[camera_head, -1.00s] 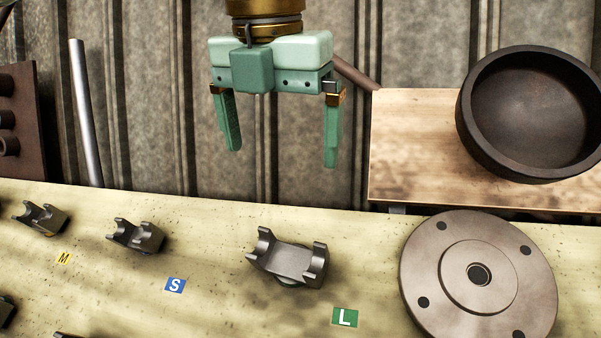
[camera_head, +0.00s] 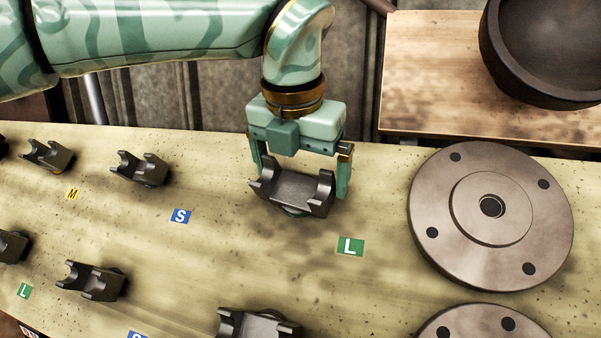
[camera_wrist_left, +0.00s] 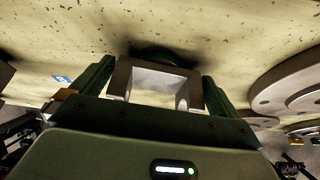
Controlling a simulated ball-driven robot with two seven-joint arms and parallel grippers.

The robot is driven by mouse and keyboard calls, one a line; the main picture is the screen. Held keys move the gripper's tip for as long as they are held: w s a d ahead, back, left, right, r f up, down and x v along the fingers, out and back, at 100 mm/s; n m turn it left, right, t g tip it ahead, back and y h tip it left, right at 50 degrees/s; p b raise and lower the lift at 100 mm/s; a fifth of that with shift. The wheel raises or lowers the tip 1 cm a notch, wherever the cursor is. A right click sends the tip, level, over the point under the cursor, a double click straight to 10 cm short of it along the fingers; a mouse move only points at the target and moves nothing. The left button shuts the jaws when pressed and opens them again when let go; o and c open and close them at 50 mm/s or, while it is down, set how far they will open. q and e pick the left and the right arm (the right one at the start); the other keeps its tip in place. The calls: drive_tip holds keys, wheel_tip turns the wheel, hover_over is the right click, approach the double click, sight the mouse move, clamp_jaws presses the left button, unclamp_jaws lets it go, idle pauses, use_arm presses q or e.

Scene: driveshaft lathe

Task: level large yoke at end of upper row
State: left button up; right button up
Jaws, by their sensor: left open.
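The large yoke (camera_head: 293,190) is a dark grey steel U-shaped piece at the right end of the upper row, behind the green L label (camera_head: 350,247). It sits tilted on a mostly hidden round green base. My left gripper (camera_head: 301,182) is open, with one finger on each side of the yoke. In the left wrist view, the yoke (camera_wrist_left: 155,78) lies between the two fingers (camera_wrist_left: 155,82). Whether the fingers touch it cannot be told. My right gripper is not in view.
Smaller yokes stand left in the upper row, by the blue S label (camera_head: 181,216) and yellow M label (camera_head: 73,194). More yokes (camera_head: 92,281) form a lower row. A large flanged disc (camera_head: 491,215) lies close on the right. A dark bowl (camera_head: 545,50) stands behind on a wooden board (camera_head: 430,75).

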use_arm(q)
drive_tip(key=shift+w+f, duration=0.15)
drive_tip(key=shift+f, duration=0.3)
drive_tip(key=c, duration=1.2)
drive_tip(key=o, duration=0.8)
drive_tip(key=c, duration=1)
drive_tip(key=shift+r, duration=0.15)
drive_tip(key=c, duration=0.3)
